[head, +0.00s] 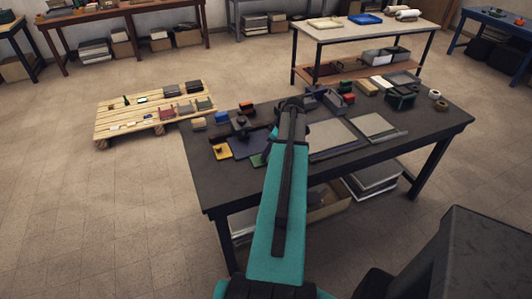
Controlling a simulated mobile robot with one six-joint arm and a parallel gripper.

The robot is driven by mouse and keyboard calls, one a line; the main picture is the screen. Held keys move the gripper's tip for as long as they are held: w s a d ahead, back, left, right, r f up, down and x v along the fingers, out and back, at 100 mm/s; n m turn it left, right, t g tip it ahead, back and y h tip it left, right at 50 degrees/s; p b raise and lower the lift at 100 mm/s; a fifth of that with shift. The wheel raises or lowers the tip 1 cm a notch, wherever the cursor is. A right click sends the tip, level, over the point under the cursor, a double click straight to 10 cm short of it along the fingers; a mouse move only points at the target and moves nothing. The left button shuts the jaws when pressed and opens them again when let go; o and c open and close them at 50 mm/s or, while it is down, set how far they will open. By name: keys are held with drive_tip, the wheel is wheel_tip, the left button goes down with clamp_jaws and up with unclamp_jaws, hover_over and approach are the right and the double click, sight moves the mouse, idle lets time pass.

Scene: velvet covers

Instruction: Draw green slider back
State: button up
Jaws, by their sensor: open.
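A small green piece (257,160) shows on the dark workbench (225,190), just left of my teal arm and by the lower edge of a dark blue panel (248,145). It may be the green slider; my arm partly hides this area. A dark green box-like thing (401,101) stands at the right part of the bench. The far end of my arm, with my gripper (292,105), reaches over the middle of the bench. Its fingers are small and dark and hard to make out. No held thing shows.
A yellow block (221,151) lies left of the blue panel. Grey flat plates (340,135) lie right of my arm. Small blocks and tape rolls (441,105) line the back right. A wooden pallet (130,108) with items stands at the left. The bench's front right is clear.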

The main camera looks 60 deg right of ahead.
drive_tip(key=shift+p+x, duration=0.6)
drive_tip(key=shift+x, duration=1.45)
drive_tip(key=shift+a, duration=0.1)
clamp_jaws()
